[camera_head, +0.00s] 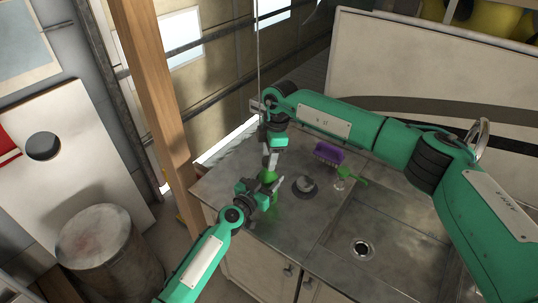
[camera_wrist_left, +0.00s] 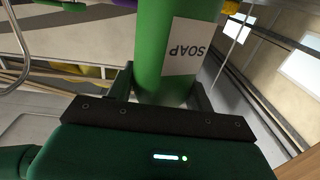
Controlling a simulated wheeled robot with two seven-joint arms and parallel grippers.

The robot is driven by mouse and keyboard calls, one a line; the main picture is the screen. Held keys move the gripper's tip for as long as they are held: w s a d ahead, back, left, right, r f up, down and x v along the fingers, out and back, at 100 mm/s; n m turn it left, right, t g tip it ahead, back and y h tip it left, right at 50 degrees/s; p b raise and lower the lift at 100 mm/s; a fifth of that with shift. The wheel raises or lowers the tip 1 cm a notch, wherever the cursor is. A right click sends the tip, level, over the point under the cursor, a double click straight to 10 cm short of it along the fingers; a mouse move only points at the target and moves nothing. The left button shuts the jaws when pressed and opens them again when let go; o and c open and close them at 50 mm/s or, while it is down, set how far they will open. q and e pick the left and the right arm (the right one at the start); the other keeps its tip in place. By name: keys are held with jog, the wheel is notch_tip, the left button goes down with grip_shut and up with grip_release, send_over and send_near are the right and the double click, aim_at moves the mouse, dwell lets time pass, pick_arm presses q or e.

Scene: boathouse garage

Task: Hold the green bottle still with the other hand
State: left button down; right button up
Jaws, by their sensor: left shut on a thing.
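The green bottle (camera_wrist_left: 155,40), with a white label reading SOAP, stands between the fingers of my left gripper (camera_wrist_left: 165,92) in the left wrist view. My left gripper is shut on it. In the head view the bottle (camera_head: 268,175) shows only in part near the left end of the metal counter, with the left gripper (camera_head: 266,189) around it. My right gripper (camera_head: 270,160) points down just above the bottle's top. Whether its fingers touch the bottle or are open is too small to tell.
The metal counter (camera_head: 325,232) holds a purple block-shaped thing (camera_head: 328,153), a green-topped thing (camera_head: 350,175) and a round dark fitting (camera_head: 304,187). A drain (camera_head: 362,248) lies in the right part. A wooden post (camera_head: 158,90) and a barrel (camera_head: 105,250) stand left of the counter.

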jog(key=shift+o, duration=0.3)
notch_tip(320, 180, up, 12)
jog(key=d, duration=0.1)
jog(key=shift+w+d, duration=0.15)
jog(key=shift+d, duration=0.25)
jog(key=shift+f, duration=0.1)
pick_arm(q)
jog(key=shift+c, duration=2.4)
grip_release()
jog(key=b+v, duration=0.1)
jog(key=v, duration=1.2)
jog(key=shift+s+a, duration=0.3)
pick_arm(e)
jog(key=shift+f, duration=0.6)
pick_arm(q)
jog(key=shift+f, duration=0.1)
